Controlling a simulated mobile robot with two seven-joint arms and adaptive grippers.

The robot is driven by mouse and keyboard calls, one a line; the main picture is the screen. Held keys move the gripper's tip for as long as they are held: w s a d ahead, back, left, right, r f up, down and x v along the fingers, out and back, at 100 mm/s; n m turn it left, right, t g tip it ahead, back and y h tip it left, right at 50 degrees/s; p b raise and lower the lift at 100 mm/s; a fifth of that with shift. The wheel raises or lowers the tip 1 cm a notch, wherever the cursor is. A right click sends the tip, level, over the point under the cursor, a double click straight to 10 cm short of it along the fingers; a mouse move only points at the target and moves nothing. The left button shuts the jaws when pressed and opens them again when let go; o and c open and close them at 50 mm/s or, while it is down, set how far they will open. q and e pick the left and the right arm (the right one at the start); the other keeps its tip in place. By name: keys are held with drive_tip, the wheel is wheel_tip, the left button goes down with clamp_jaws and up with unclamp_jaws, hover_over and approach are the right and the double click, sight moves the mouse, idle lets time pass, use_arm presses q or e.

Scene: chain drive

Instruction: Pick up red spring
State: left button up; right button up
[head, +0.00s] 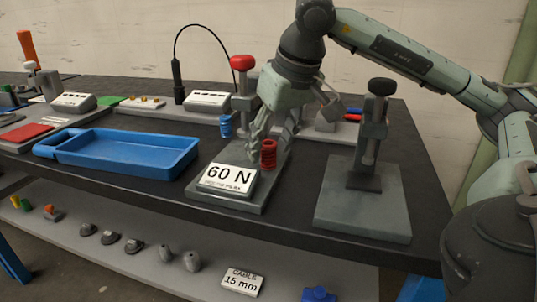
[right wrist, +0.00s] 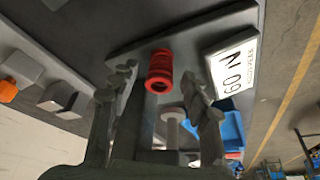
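The red spring (head: 268,153) stands upright on the grey base plate of a press, right beside the "60 N" sign (head: 228,178). In the right wrist view the red spring (right wrist: 160,72) shows between and ahead of my right gripper's fingertips (right wrist: 158,80), with a gap on each side. My right gripper (head: 274,138) is open and empty, pointing down close above and behind the spring in the head view. A blue spring (head: 226,126) stands farther back, to the left. My left gripper is not in view.
A press with a red knob (head: 242,63) stands just left of my right gripper, and a black-knobbed press (head: 381,87) stands to the right. A blue tray (head: 120,152) lies left. The lower shelf holds small parts and a "cable 15 mm" sign (head: 242,280).

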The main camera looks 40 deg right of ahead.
clamp_jaws()
drive_tip(key=shift+r, duration=0.1)
